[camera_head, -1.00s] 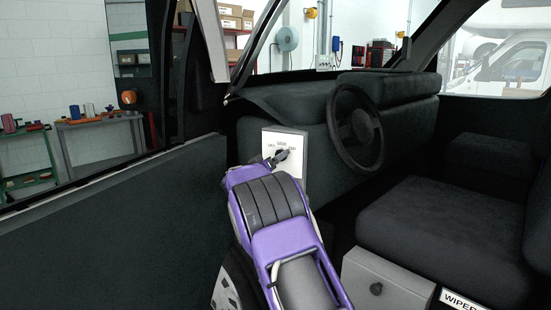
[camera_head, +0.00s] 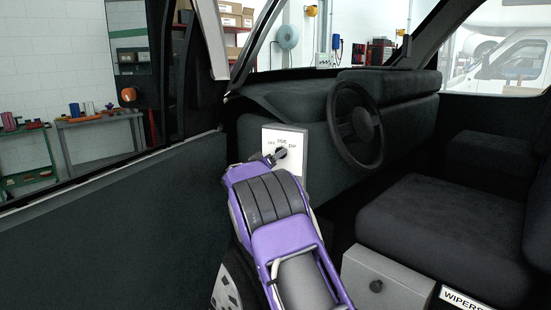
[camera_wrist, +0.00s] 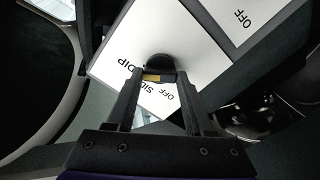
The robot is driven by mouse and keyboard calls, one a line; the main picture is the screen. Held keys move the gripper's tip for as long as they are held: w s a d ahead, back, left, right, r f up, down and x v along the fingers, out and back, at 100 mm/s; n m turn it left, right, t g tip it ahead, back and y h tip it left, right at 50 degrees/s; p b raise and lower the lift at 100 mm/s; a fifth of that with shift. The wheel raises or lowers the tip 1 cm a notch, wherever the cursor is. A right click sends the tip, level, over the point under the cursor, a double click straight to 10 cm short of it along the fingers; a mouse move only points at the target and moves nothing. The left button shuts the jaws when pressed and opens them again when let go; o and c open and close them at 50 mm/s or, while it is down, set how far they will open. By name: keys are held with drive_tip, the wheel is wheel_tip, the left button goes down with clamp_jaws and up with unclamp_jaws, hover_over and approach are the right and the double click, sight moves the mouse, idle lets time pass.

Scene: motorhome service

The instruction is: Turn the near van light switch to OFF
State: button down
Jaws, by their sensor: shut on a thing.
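The light switch is a pale panel (camera_head: 298,140) marked OFF, SIDE and DIP, below the dashboard and left of the steering wheel. Its black knob (camera_wrist: 158,62) shows in the wrist view between my fingertips. My gripper (camera_wrist: 158,77) is shut on the knob, with one finger on each side. In the head view my gripper (camera_head: 276,158) reaches the panel from below. My purple wrist hides the panel's lower part. The knob's exact setting is hard to tell because the fingers partly cover it and the labels.
The steering wheel (camera_head: 357,126) is close on the right. A low grey box (camera_head: 388,280) with another knob stands before the dark seat (camera_head: 440,225), near a WIPERS label (camera_head: 465,299). The door panel (camera_head: 110,215) is on the left. A second panel marked OFF (camera_wrist: 245,22) shows in the wrist view.

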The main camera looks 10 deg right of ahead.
drive_tip(key=shift+f, duration=0.1)
drive_tip(key=shift+n+b, duration=0.6)
drive_tip(key=shift+n, duration=10.3)
drive_tip(key=shift+c, duration=1.4)
unclamp_jaws()
